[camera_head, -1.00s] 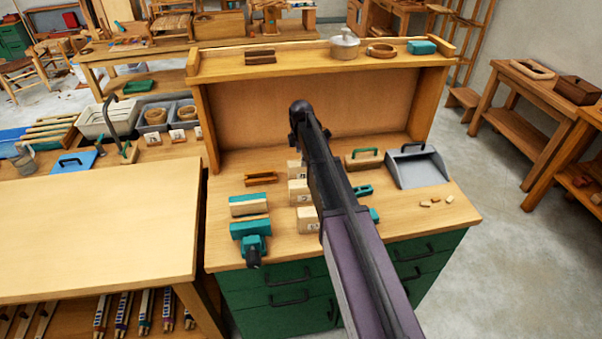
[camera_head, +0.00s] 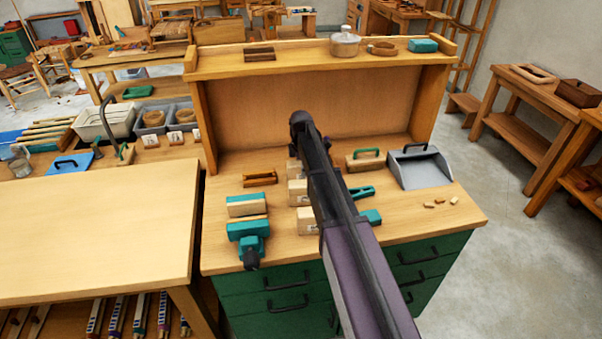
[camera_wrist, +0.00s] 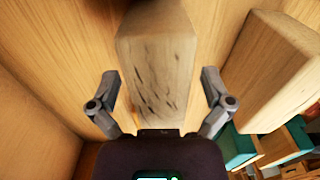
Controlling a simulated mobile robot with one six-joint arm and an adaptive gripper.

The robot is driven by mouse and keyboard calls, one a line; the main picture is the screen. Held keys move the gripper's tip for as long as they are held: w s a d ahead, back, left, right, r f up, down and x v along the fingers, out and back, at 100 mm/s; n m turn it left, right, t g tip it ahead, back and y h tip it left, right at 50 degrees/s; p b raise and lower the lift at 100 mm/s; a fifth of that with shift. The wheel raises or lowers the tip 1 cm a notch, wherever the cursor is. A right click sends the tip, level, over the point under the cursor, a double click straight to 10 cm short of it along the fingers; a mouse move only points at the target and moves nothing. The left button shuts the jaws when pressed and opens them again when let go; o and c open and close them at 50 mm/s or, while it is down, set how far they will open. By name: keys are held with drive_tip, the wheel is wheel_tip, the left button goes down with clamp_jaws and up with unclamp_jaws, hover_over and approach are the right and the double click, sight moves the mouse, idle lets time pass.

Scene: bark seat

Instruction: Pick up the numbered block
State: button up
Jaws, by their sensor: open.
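Three pale wooden blocks stand in a row on the bench, partly behind my arm in the head view: a far block (camera_head: 294,168), a middle block (camera_head: 298,190) and a near block (camera_head: 307,221). Dark marks show on their faces, but I cannot read the numbers. In the wrist view a pale wooden block (camera_wrist: 158,75) with dark streaks lies between the spread fingers of my gripper (camera_wrist: 161,82), with a gap on each side. A second wooden block (camera_wrist: 272,68) is to the right. My fingertips are hidden in the head view.
Left of the blocks are a brown wooden piece (camera_head: 260,178), a teal-topped block (camera_head: 247,206) and a teal tool (camera_head: 250,240). Right of my arm are a green-handled block (camera_head: 365,160), a grey dustpan (camera_head: 420,167) and small wood bits (camera_head: 440,203). The back panel (camera_head: 260,115) rises behind.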

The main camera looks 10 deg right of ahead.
clamp_jaws()
idle(0.4)
drive_tip(key=shift+r, duration=0.15)
wheel_tip(320, 180, up, 10)
drive_tip(key=p, duration=1)
idle(0.7)
